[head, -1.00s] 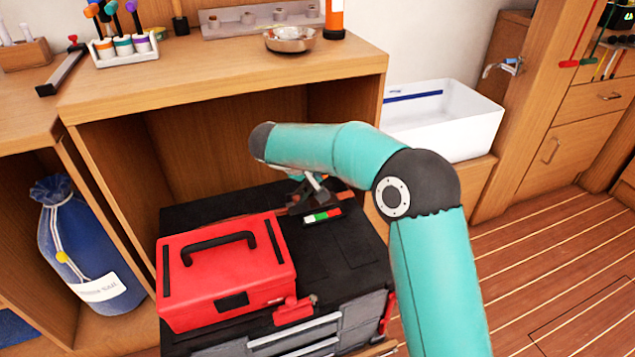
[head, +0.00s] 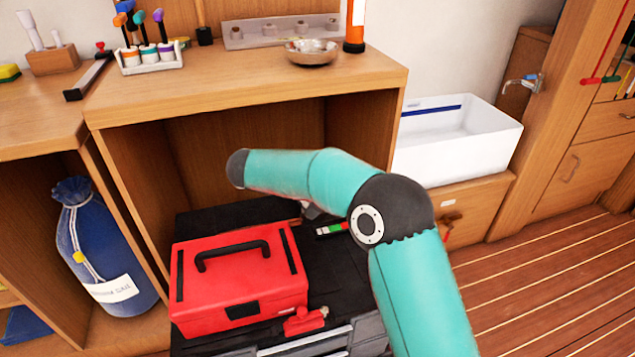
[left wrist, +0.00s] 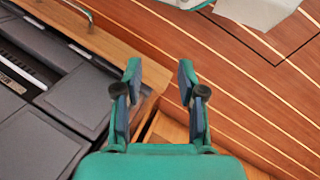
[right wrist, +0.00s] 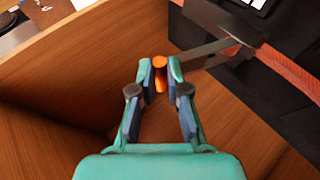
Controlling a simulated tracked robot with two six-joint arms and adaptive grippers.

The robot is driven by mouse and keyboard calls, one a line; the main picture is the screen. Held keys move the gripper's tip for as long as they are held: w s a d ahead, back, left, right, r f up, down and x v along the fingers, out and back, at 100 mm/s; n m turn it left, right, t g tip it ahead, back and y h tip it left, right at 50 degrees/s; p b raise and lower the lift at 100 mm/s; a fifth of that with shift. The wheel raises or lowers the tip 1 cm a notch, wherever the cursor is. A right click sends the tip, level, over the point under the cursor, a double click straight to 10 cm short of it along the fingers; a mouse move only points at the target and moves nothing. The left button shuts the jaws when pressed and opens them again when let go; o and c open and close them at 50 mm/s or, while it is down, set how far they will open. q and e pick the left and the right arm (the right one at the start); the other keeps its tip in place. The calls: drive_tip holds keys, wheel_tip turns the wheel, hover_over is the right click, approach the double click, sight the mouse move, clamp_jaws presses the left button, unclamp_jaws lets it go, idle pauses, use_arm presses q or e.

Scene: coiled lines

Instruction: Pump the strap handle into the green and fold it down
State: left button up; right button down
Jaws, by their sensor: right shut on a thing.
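The strap handle is a grey metal lever (right wrist: 207,53) with an orange grip (right wrist: 160,74), seen in the right wrist view. My right gripper (right wrist: 160,68) is shut on the orange grip. The lever runs right to a joint beside an orange strap (right wrist: 290,72). In the head view my right arm hides the handle and most of the gripper. A small gauge strip (head: 332,229) with green and red colouring lies on the black chest top; I cannot make out its pointer. My left gripper (left wrist: 159,72) is open and empty above the floor and grey drawers.
A red toolbox (head: 240,275) sits on the black chest (head: 335,265), inside a wooden bay (head: 245,110). The bay's wooden wall (right wrist: 70,75) is close to my right gripper. A blue bag (head: 100,250) stands left, and a white basin (head: 455,150) right.

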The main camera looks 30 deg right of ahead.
drive_tip(key=c, duration=1.2)
unclamp_jaws()
drive_tip(key=shift+a+f, duration=0.15)
drive_tip(key=shift+f, duration=0.3)
drive_tip(key=shift+o, duration=0.2)
drive_tip(key=shift+r, duration=0.1)
drive_tip(key=v, duration=1.2)
